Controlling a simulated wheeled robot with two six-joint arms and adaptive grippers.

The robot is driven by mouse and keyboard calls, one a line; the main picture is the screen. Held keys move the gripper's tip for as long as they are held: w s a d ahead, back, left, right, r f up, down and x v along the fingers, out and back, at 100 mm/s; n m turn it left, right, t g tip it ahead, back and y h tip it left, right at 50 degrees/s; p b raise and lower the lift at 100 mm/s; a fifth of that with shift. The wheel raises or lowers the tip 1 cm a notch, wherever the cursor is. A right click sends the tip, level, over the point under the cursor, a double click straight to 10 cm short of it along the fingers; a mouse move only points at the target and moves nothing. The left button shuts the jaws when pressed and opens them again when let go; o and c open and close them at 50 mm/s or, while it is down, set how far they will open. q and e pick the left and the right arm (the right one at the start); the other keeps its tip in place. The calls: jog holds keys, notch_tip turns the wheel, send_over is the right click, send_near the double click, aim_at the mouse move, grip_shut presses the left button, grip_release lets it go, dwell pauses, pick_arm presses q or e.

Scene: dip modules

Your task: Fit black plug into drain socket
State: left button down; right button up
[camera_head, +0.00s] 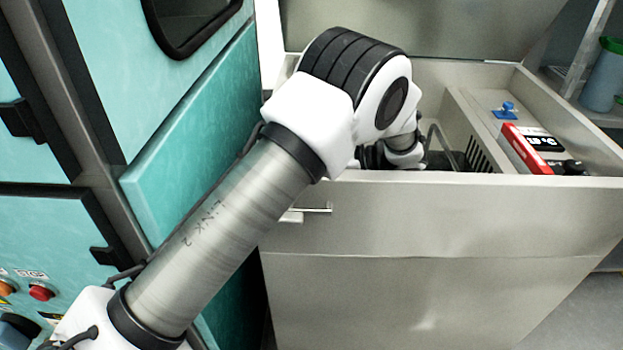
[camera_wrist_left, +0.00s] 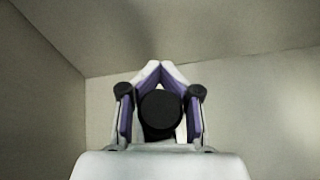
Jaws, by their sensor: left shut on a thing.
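My left gripper (camera_wrist_left: 160,68) shows in the left wrist view with its two fingers closed in around a round black thing, the black plug (camera_wrist_left: 160,109). The plug shows as a dark disc between the fingers. In the head view my left arm reaches over the front rim of the grey metal basin (camera_head: 440,215). The gripper end is down inside the basin, mostly hidden by the front wall and my own arm. I cannot make out the drain socket in either view. My right gripper is not in view.
Plain basin walls (camera_wrist_left: 45,90) meet in a corner in the wrist view. A side compartment at right holds a blue valve-like part (camera_head: 507,108), a red-edged box (camera_head: 527,148) and a display (camera_head: 543,143). Teal cabinets (camera_head: 180,140) stand close at left.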

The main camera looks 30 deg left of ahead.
pick_arm(q)
jog(key=shift+f, duration=0.3)
jog(key=c, duration=0.8)
grip_release()
jog(key=shift+r, duration=0.1)
jog(key=shift+w+d+r, duration=0.1)
jog(key=shift+d+r, duration=0.05)
jog(key=shift+d, duration=0.05)
jog(key=p+v, duration=0.1)
jog(key=v, duration=1)
jog(key=shift+w+d+r, duration=0.1)
jog(key=shift+d+r, duration=0.05)
jog(key=shift+d, duration=0.05)
